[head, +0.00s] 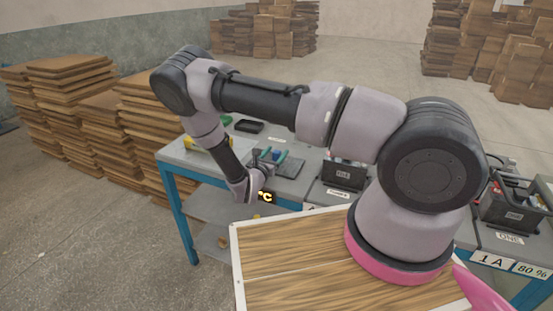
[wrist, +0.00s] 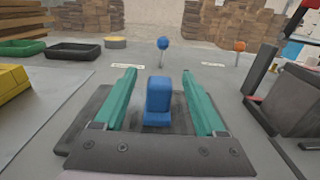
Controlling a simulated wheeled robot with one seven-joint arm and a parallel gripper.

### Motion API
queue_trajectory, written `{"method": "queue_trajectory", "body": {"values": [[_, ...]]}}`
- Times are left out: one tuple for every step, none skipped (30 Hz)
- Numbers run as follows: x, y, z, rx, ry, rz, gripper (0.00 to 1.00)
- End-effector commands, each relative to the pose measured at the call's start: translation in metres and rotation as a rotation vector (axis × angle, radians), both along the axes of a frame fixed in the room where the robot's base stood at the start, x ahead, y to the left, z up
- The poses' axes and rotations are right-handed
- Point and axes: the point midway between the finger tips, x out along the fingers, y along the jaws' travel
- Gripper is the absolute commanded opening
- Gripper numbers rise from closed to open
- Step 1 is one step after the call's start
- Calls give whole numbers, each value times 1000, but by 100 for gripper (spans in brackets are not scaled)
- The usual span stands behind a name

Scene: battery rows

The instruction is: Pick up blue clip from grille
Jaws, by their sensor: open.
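A blue clip (wrist: 158,98) stands upright in the middle of the wrist view, on a dark grille (wrist: 75,130). It also shows small in the head view (head: 276,155). My gripper (wrist: 160,92) has two green fingers, one on each side of the clip. The fingers are spread wide and the gripper is open and empty. The clip appears between the fingers or just beyond them; I cannot tell the exact depth. In the head view my gripper (head: 270,158) is over the grille at the table's near side.
A blue ball on a stem (wrist: 162,43) stands behind the clip, an orange one (wrist: 239,47) farther right. A dark bin (wrist: 290,100) stands at right.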

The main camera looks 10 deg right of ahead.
Motion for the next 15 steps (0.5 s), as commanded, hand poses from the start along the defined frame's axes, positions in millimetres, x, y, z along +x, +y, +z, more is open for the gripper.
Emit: {"method": "queue_trajectory", "body": {"values": [[0, 0, 0, 0, 0, 1, 72], [0, 0, 0, 0, 0, 1, 72], [0, 0, 0, 0, 0, 1, 72], [0, 0, 0, 0, 0, 1, 72], [0, 0, 0, 0, 0, 1, 72], [0, 0, 0, 0, 0, 0, 57], [0, 0, 0, 0, 0, 0, 46], [0, 0, 0, 0, 0, 0, 34], [0, 0, 0, 0, 0, 0, 19], [0, 0, 0, 0, 0, 0, 7], [0, 0, 0, 0, 0, 0, 0], [0, 0, 0, 0, 0, 0, 0], [0, 0, 0, 0, 0, 0, 0], [0, 0, 0, 0, 0, 0, 0], [0, 0, 0, 0, 0, 0, 0]]}}
